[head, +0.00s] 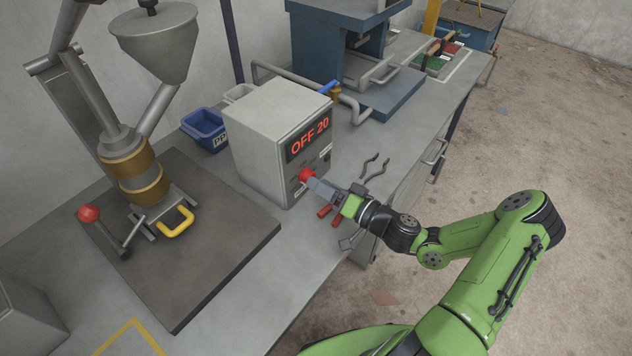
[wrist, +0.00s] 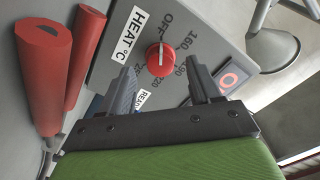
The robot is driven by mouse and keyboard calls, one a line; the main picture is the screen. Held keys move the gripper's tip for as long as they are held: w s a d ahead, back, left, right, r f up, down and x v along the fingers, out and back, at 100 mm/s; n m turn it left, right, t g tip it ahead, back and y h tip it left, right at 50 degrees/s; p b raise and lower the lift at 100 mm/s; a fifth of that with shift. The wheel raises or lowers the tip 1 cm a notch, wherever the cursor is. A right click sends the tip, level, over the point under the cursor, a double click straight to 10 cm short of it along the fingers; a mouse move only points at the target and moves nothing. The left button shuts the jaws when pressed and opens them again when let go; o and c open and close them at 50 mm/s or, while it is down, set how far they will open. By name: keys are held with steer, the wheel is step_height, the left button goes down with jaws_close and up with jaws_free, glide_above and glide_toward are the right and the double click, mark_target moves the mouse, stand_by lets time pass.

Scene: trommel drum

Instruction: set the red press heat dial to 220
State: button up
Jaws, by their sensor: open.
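The red heat dial (head: 306,174) is on the front of the grey control box (head: 262,150), whose display (head: 308,139) reads "OFF 20". In the wrist view the dial (wrist: 159,60) has a white pointer line and stands beside a "HEAT °C" label (wrist: 131,33). Printed marks "OFF", "160" and others circle the dial, and some are hidden by my fingers. My gripper (head: 314,183) is open in front of the dial. In the wrist view its fingers (wrist: 164,85) stand either side of the dial's lower area, with nothing between them.
Red handles (wrist: 53,75) lie close on the wrist view's left; in the head view red-handled tongs (head: 328,213) lie on the bench under my gripper. A switch (wrist: 230,78) is right of the dial. A blue press (head: 345,50) stands behind the box.

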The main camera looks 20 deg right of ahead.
steer(key=x, duration=0.2)
steer(key=shift+w+a, duration=0.15)
steer(key=shift+w, duration=0.1)
steer(key=c, duration=1)
steer(key=shift+c, duration=0.2)
